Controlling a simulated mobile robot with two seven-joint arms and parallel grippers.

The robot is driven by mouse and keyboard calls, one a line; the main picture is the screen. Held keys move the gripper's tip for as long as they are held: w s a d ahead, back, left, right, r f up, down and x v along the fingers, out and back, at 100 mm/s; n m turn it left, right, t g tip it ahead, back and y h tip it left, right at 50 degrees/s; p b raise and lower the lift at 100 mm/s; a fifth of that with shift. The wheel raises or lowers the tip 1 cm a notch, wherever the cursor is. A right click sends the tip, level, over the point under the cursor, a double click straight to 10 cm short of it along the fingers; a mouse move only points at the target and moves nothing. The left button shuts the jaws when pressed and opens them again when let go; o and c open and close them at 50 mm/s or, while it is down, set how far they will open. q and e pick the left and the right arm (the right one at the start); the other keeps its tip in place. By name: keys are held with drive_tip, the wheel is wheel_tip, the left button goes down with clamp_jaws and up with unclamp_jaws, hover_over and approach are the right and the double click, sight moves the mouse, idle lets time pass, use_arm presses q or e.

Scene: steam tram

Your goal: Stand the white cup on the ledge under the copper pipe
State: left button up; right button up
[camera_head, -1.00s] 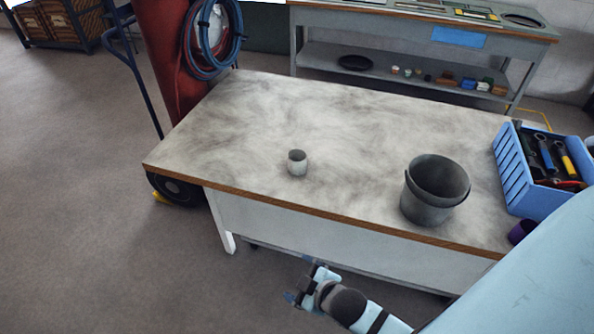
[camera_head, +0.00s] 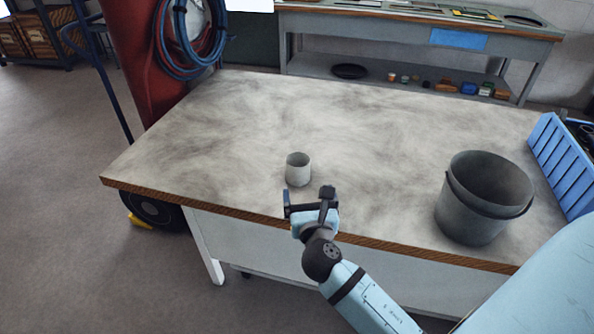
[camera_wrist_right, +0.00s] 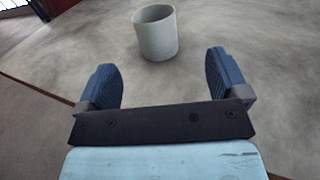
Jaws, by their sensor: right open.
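The white cup (camera_head: 298,170) stands upright on the worktable (camera_head: 230,130), near its front edge. My right gripper (camera_head: 308,194) is just in front of the cup, at the table's front edge, open and empty. In the right wrist view the cup (camera_wrist_right: 156,34) stands beyond the two spread fingers (camera_wrist_right: 164,80), a little left of centre between them, and is not touched. My left gripper is not in view. I see no copper pipe or ledge that I can make out.
A dark grey bucket (camera_head: 480,200) stands right of the cup. A blue crate (camera_head: 560,160) is at the table's right edge. A red cylinder with coiled hoses (camera_head: 185,40) stands behind the left side. A grey bench (camera_head: 410,25) stands at the back. The table's middle is clear.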

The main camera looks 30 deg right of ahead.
sight(300, 169)
drive_tip(key=x, duration=0.6)
drive_tip(key=shift+a+b+x, duration=0.2)
drive_tip(key=shift+x, duration=1.3)
drive_tip(key=shift+a+b+x, duration=0.15)
drive_tip(key=shift+b+x, duration=0.05)
drive_tip(key=shift+x, duration=1.25)
drive_tip(key=shift+w+r, duration=0.15)
drive_tip(key=c, duration=1.1)
